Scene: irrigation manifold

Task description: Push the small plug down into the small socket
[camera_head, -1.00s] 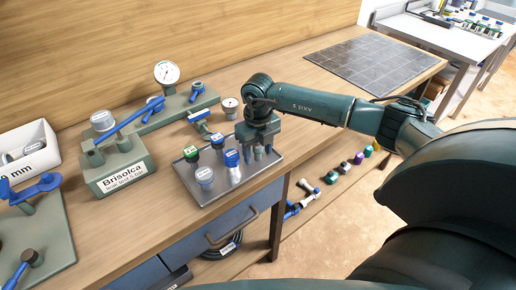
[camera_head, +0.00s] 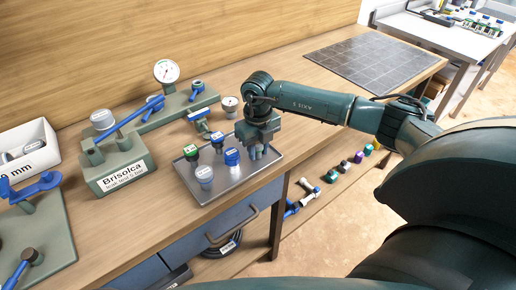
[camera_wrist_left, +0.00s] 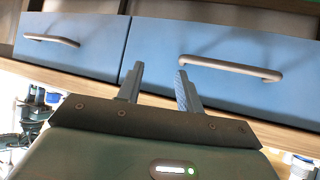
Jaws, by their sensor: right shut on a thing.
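My right gripper (camera_head: 258,152) points down over the right side of the metal tray (camera_head: 205,198) in the head view. It is shut on what I take to be the small plug; the fingers hide almost all of it. I cannot tell whether it touches the tray. Capped plugs stand in the tray to the left: a green one (camera_head: 191,152), a blue one (camera_head: 232,157) and a pale grey one (camera_head: 204,174). I cannot make out which opening is the small socket. My left gripper (camera_wrist_left: 158,82) is open and empty in the left wrist view, facing blue drawers.
A grey-green Brisolca block (camera_head: 122,172) with a blue lever stands left of the tray. A gauge (camera_head: 166,71) on a manifold stands behind. A white bin (camera_head: 28,150) is at far left. A dark grid mat (camera_head: 374,62) lies clear at back right. Drawer handles (camera_wrist_left: 228,67) stick out.

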